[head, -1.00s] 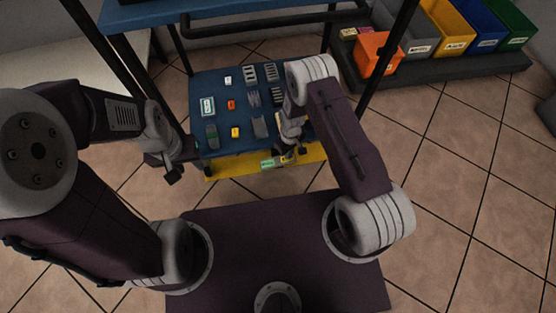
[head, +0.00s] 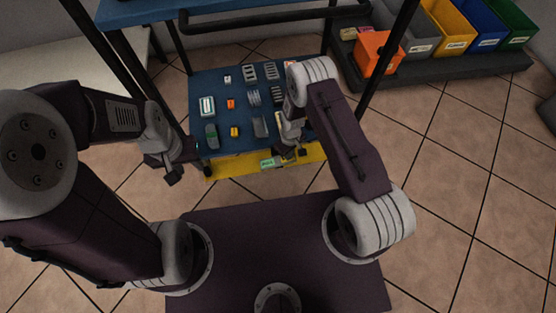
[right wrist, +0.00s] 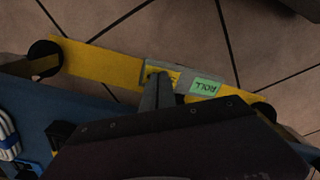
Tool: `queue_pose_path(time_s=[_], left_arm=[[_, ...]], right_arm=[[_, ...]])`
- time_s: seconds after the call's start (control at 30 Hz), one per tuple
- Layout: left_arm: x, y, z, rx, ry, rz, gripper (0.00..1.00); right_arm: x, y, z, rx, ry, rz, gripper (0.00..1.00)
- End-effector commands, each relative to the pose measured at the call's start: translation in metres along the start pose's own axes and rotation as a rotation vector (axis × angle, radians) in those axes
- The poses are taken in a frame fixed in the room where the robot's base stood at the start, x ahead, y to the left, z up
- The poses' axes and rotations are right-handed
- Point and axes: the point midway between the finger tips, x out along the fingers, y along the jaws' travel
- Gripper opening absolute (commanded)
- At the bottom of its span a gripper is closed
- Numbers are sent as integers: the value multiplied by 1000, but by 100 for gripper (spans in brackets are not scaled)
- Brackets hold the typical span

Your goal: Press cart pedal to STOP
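The cart pedal (right wrist: 185,78) is a grey plate at the cart's yellow front bar (right wrist: 95,62). A green label reading ROLL (right wrist: 206,87) shows on its right part, and a yellow label is partly hidden by my fingers. In the head view the green-labelled pedal (head: 268,163) sits at the middle of the yellow bar. My right gripper (right wrist: 158,85) looks shut and empty, with its tip over the yellow label; I cannot tell if it touches. It also shows in the head view (head: 290,152). My left gripper (head: 172,172) hangs left of the cart, its opening unclear.
The cart's blue lower shelf (head: 205,87) carries several small items. Dark posts rise at the cart's corners. An orange bin (head: 376,54) and several coloured bins stand on a dark base at the back right. The tiled floor on the right is clear.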

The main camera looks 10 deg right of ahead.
Motion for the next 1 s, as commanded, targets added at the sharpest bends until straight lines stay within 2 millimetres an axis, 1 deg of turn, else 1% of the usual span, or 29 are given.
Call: queue_pose_path(time_s=[0.7, 0.87, 1.0], left_arm=[[8, 0, 1, 0, 0, 0, 38], [2, 0, 0, 0, 0, 0, 38], [-12, 0, -1, 0, 0, 0, 38]], right_arm=[[11, 0, 0, 0, 1, 0, 0], [4, 0, 0, 0, 1, 0, 0], [-10, 0, 0, 0, 1, 0, 0]])
